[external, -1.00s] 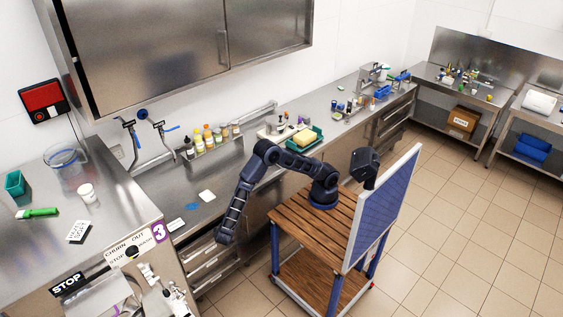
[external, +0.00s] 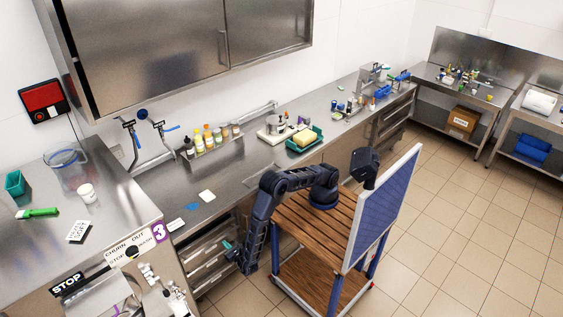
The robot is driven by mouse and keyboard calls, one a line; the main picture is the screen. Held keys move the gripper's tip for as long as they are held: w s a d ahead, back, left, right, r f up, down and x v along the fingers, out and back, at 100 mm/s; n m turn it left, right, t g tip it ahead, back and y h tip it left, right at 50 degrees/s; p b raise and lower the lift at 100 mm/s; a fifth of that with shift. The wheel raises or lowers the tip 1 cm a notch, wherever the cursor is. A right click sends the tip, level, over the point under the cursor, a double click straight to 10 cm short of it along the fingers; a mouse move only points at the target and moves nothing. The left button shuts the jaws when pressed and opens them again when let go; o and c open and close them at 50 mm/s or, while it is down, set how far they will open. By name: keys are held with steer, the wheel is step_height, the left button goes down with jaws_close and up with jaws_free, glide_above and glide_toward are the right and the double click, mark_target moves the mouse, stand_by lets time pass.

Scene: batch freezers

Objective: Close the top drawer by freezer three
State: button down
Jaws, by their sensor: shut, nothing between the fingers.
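The drawer stack (external: 207,262) stands below the counter, just right of freezer three with its purple "3" label (external: 159,232). The top drawer (external: 206,243) looks pulled out from under the counter edge; how far is hard to tell. A small teal item (external: 228,245) shows near its right end. My gripper (external: 234,257) is shut and empty, low at the right, front side of the drawers. Whether it touches a drawer front cannot be told, as my dark wrist covers part of that area.
My wooden-topped cart base (external: 318,228) stands on the tiled floor in front of the counter. The steel counter (external: 232,192) above the drawers holds a white item (external: 207,195) and bottles farther back. Free floor lies to the right.

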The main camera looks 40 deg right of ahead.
step_height(320, 180, down, 15)
glide_toward(211, 241)
steer(key=w+f, duration=0.1)
steer(key=w, duration=0.1)
steer(key=w+f, duration=0.1)
steer(key=w, duration=0.1)
steer(key=w+f, duration=0.1)
steer(key=w, duration=0.2)
steer(key=shift+d, duration=0.4)
steer(key=shift+r, duration=0.1)
steer(key=shift+w, duration=2.6)
steer(key=shift+r, duration=0.1)
steer(key=s, duration=1.5)
